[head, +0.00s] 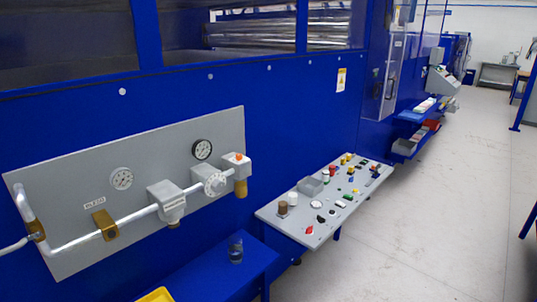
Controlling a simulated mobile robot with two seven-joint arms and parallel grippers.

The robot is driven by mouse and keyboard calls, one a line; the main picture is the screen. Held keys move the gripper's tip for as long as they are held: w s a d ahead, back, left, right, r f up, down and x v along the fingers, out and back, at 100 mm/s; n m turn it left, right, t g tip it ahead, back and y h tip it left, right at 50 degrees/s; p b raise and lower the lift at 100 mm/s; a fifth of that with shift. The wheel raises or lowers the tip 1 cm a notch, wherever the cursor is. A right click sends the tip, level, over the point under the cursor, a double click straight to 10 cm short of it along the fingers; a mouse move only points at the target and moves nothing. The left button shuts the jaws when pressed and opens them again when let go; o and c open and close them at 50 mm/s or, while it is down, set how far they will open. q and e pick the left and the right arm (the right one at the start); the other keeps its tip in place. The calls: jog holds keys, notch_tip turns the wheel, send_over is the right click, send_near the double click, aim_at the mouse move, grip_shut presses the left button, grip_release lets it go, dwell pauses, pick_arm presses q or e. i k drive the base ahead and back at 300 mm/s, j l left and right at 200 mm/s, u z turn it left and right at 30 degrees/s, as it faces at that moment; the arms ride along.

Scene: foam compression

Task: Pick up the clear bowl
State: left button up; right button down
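A small clear, cup-like vessel (236,248) stands upright on the blue shelf in the lower middle of the head view. It has a dark tint in its lower part, and I cannot tell whether that is contents or the blue behind it. It is the only clear vessel I can make out nearby, and its shape is too small to tell surely as a bowl. Neither of my grippers is in view.
The blue shelf (205,277) also bears a yellow tray (155,296), cut off by the bottom edge. A grey control panel (322,228) with knobs, buttons and a grey box (310,186) juts out to the right. A gauge board (75,185) with pipes is behind. Open floor (440,220) lies right.

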aim_at(236, 250)
jog(key=u, duration=1.15)
jog(key=i+l, duration=0.15)
jog(key=l, duration=0.2)
jog(key=i+l, duration=0.2)
jog(key=l, duration=0.15)
jog(key=i+l, duration=0.15)
jog(key=l, duration=0.25)
jog(key=i+l+z, duration=0.1)
jog(key=l, duration=0.25)
jog(key=i+l, duration=0.15)
jog(key=i, duration=0.15)
jog(key=i+l, duration=0.2)
jog(key=i, duration=0.1)
